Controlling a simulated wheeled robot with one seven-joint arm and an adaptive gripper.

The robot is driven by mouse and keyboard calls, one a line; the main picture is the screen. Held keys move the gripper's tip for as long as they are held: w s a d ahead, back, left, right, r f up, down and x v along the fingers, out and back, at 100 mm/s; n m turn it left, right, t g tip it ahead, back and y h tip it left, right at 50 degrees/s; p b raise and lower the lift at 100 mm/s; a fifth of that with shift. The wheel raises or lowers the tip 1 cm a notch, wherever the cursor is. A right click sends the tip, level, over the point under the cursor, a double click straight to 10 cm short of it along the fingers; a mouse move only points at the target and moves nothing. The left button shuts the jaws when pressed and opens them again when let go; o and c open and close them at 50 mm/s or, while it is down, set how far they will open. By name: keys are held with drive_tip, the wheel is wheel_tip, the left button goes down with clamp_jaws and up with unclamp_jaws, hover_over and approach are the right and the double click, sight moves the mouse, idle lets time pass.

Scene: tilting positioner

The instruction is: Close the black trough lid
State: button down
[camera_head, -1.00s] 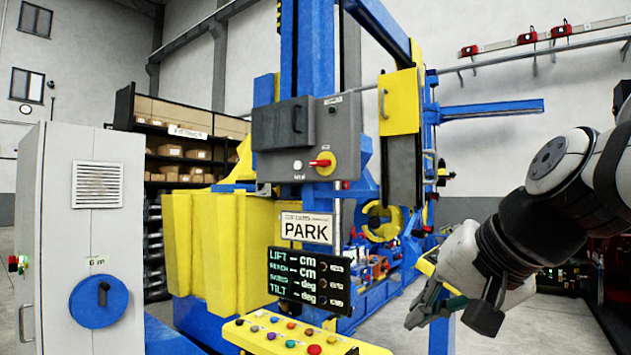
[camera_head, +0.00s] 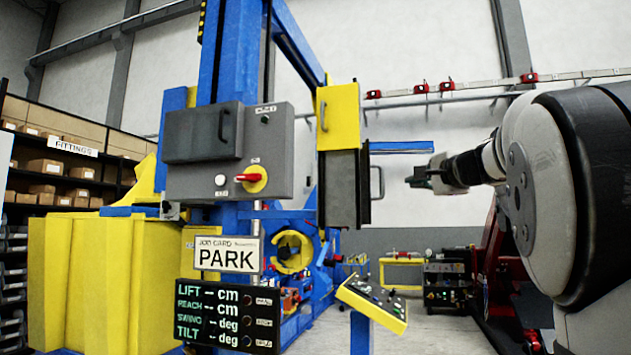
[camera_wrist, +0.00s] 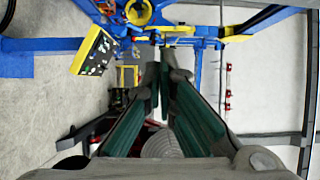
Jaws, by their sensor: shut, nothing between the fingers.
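A tall black trough (camera_head: 343,190) hangs upright below a yellow panel with a handle (camera_head: 335,115) on the blue post. A dark loop handle (camera_head: 377,183) stands out at its right edge, apparently on a lid seen nearly edge-on; I cannot tell how far the lid is open. My gripper (camera_head: 416,181) appears to the right of that handle in the head view, with a visible gap between them in the picture. In the wrist view my gripper (camera_wrist: 158,72) has its fingers together and empty. The trough is not clearly visible there.
A grey control box (camera_head: 228,150) with a red knob is left of the trough. A yellow console (camera_head: 372,303) stands below it, and it also shows in the wrist view (camera_wrist: 93,50). A red frame (camera_head: 500,265) is at right. Floor between is clear.

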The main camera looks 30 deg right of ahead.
drive_tip(key=shift+w+a+p, duration=0.35)
drive_tip(key=shift+w+a, duration=0.35)
drive_tip(key=shift+w, duration=0.3)
drive_tip(key=shift+w+a+p, duration=0.3)
drive_tip(key=shift+w+a, duration=0.4)
drive_tip(key=shift+w, duration=0.25)
